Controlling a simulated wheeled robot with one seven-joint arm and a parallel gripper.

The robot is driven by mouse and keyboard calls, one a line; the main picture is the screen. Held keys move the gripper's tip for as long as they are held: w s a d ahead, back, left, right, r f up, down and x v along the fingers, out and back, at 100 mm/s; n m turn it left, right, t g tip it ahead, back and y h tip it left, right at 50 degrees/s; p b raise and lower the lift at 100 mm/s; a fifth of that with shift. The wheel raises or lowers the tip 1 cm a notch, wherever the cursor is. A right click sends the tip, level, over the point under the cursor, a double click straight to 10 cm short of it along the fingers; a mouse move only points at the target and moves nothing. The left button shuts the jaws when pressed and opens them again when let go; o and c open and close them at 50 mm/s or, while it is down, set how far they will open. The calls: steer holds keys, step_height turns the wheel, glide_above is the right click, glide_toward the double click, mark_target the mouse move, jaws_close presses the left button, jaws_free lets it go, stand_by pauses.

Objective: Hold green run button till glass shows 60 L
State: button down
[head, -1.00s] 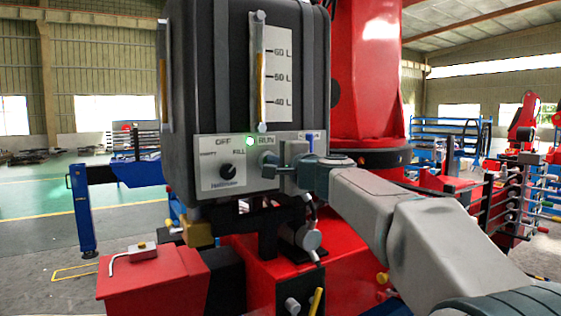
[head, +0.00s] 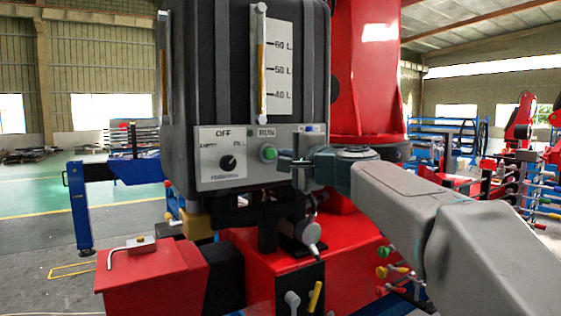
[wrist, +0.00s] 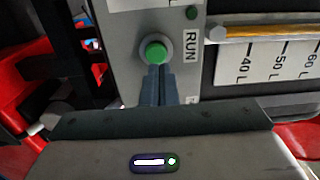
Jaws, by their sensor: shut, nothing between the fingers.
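The green run button (head: 268,152) sits in a grey collar on the control panel (head: 212,179), under the RUN label. It also shows in the wrist view (wrist: 155,52). My gripper (head: 283,160) is shut and empty, its fingertips just in front and to the right of the button, seemingly apart from it. In the wrist view the closed fingers (wrist: 158,70) point at the button. The sight glass (head: 262,80) holds amber liquid up to about the 60 L mark. The small lamp (head: 249,133) beside RUN is dark green, unlit. The black knob (head: 228,163) points toward FILL.
The dark tank (head: 215,70) rises above the panel, with a red crane column (head: 368,80) behind. A red box with a bent handle (head: 150,275) stands lower left. Levers and hose fittings (head: 308,232) jut out below the panel.

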mark_target(272, 153)
steer(key=b+v, duration=0.2)
steer(key=v, duration=0.7)
steer(key=shift+s, duration=0.2)
steer(key=shift+d, duration=0.15)
stand_by(0.5)
steer(key=s+p, duration=0.1)
steer(key=p, duration=0.1)
steer(key=shift+d+p, duration=0.3)
steer(key=shift+p, duration=0.1)
steer(key=shift+w, duration=0.1)
steer(key=p+x, duration=0.4)
steer(key=x, duration=1)
steer(key=shift+f, duration=0.2)
